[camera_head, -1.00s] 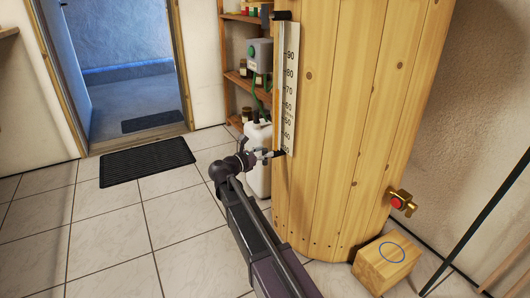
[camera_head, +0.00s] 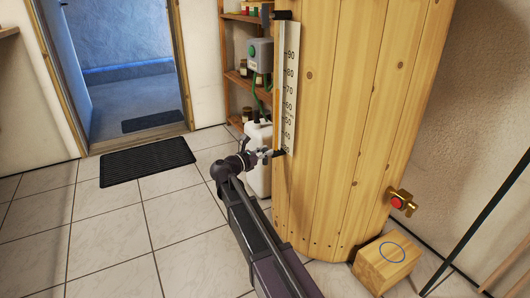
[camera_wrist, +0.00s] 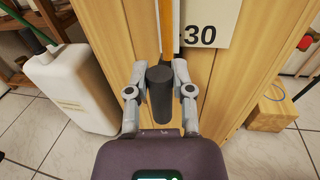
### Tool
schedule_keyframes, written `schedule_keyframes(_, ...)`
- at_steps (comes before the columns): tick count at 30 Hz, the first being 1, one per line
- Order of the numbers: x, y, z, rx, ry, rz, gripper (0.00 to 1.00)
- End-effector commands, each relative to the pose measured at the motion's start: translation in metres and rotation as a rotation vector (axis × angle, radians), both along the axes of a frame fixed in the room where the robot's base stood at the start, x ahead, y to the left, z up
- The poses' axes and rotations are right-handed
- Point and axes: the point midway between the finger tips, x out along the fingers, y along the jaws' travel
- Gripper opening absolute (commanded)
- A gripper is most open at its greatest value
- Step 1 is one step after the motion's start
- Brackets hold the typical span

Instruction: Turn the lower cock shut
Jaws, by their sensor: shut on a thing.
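The lower cock (camera_head: 281,152) is a small dark fitting at the foot of the level gauge on the wooden tank. In the wrist view its black rounded handle (camera_wrist: 160,94) stands between the two grey fingers. My gripper (camera_head: 266,153) is shut on it, one finger at each side; it also shows in the wrist view (camera_wrist: 160,82). The cock's body behind the handle is mostly hidden. An amber gauge tube (camera_wrist: 166,28) rises above it, beside the white scale (camera_head: 290,90). A dark upper fitting (camera_head: 282,15) sits at the gauge's top.
The wooden tank (camera_head: 345,130) fills the middle right. A brass tap with a red centre (camera_head: 402,201) juts from its right side above a wooden block (camera_head: 386,263). A white canister (camera_head: 258,178) and shelves (camera_head: 233,55) stand close behind my gripper. Tiled floor at left is open.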

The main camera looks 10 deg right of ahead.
Motion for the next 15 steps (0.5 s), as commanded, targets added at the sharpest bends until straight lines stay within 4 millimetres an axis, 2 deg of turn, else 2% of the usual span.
schedule_keyframes(15, -0.0067, -0.0041, -0.0026, 0.095, -0.299, -0.002, 0.0)
